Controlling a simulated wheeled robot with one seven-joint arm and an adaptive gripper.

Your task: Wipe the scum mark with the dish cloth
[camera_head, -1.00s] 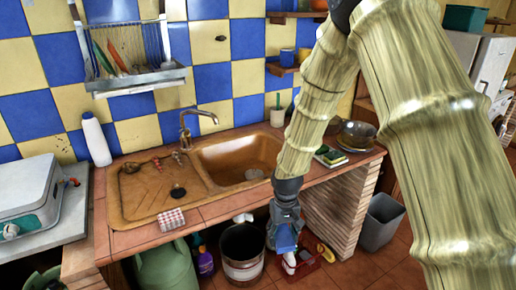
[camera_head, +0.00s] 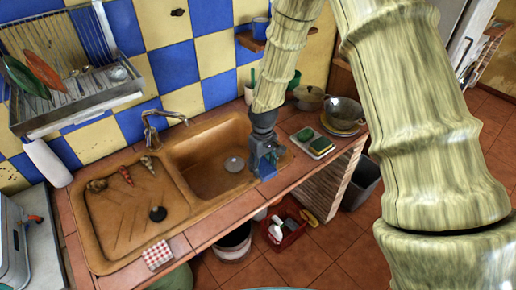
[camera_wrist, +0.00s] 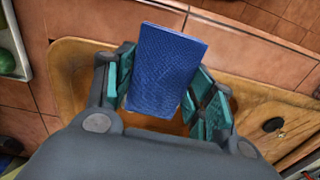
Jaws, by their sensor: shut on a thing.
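My gripper (camera_head: 264,160) is shut on a blue textured cloth (camera_wrist: 168,65), a flat rectangular piece held between the finger pads. The blue cloth also shows in the head view (camera_head: 266,168). My gripper is at the right end of the brown sink (camera_head: 110,255), by the basin's right rim. I cannot tell whether the cloth touches the sink. The basin (camera_head: 205,180) is partly hidden by my gripper, with a grey drain (camera_head: 234,164) visible. I cannot clearly make out the scum mark in either view.
A checkered cloth (camera_head: 157,254) and a dark round plug (camera_head: 158,214) lie left, with several shells and a faucet (camera_head: 150,130) behind. Sponges (camera_head: 312,142) and a metal bowl (camera_head: 342,113) stand right. Below the counter are a red basket (camera_head: 287,232) and a bucket (camera_head: 232,248).

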